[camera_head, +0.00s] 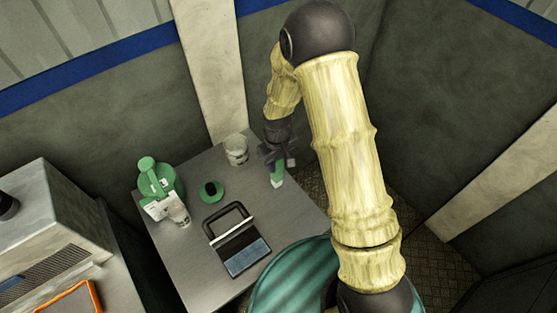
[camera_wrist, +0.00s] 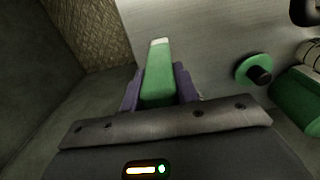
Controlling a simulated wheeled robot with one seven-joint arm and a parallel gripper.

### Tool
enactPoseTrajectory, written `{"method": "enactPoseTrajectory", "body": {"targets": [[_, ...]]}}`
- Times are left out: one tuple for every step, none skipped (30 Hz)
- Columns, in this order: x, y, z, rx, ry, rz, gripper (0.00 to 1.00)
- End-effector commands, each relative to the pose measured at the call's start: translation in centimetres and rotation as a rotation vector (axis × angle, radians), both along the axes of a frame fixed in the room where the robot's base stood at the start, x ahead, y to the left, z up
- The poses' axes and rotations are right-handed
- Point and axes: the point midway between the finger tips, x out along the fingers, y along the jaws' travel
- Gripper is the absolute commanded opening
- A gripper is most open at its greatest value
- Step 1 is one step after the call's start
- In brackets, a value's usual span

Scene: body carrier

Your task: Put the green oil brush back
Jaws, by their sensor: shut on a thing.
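The green oil brush (camera_head: 278,179) has a green body with a pale tip. In the wrist view the oil brush (camera_wrist: 156,72) stands out between the two purple-grey fingers. My gripper (camera_head: 277,164) is shut on it near the table's right back edge; the gripper also shows in the wrist view (camera_wrist: 160,88). The pale tip points away from the gripper, downward in the head view. I cannot tell whether it touches the table. A clear jar (camera_head: 236,151) stands just left of my gripper. A green disc with a black knob (camera_head: 211,191) lies farther left; it also shows in the wrist view (camera_wrist: 254,70).
On the grey table (camera_head: 185,262) stand a green container (camera_head: 156,180), a small clear jar (camera_head: 178,214) and a black-handled object with a blue panel (camera_head: 243,252). Walls stand close behind. A grey cabinet (camera_head: 45,225) is at left. The table's lower left is clear.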

Motion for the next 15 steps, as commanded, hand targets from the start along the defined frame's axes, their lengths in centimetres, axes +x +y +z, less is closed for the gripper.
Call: {"method": "enactPoseTrajectory", "body": {"targets": [[0.03, -0.06, 0.0, 0.0, 0.0, -0.001, 0.0], [0.04, -0.09, 0.0, 0.0, 0.0, -0.002, 0.0], [0.05, -0.14, -0.05, 0.0, 0.0, -0.003, 0.0], [0.05, -0.17, -0.15, 0.0, 0.0, -0.004, 0.0], [0.06, -0.2, -0.26, 0.0, 0.0, -0.004, 0.0], [0.07, -0.23, -0.38, 0.0, 0.0, -0.005, 0.0], [0.07, -0.25, -0.45, 0.0, 0.0, -0.005, 0.0], [0.08, -0.26, -0.52, 0.0, 0.0, -0.006, 0.0], [0.08, -0.27, -0.62, 0.0, 0.0, -0.006, 0.0], [0.08, -0.28, -0.5, 0.0, 0.0, -0.006, 0.36], [0.09, -0.29, -0.48, 0.0, 0.0, -0.006, 0.42], [0.08, -0.3, -0.48, 0.0, 0.0, -0.006, 0.5], [0.09, -0.3, -0.48, 0.0, 0.0, -0.006, 0.52], [0.09, -0.3, -0.47, 0.0, 0.0, -0.006, 0.52], [0.09, -0.3, -0.47, 0.0, 0.0, -0.006, 0.52]]}}
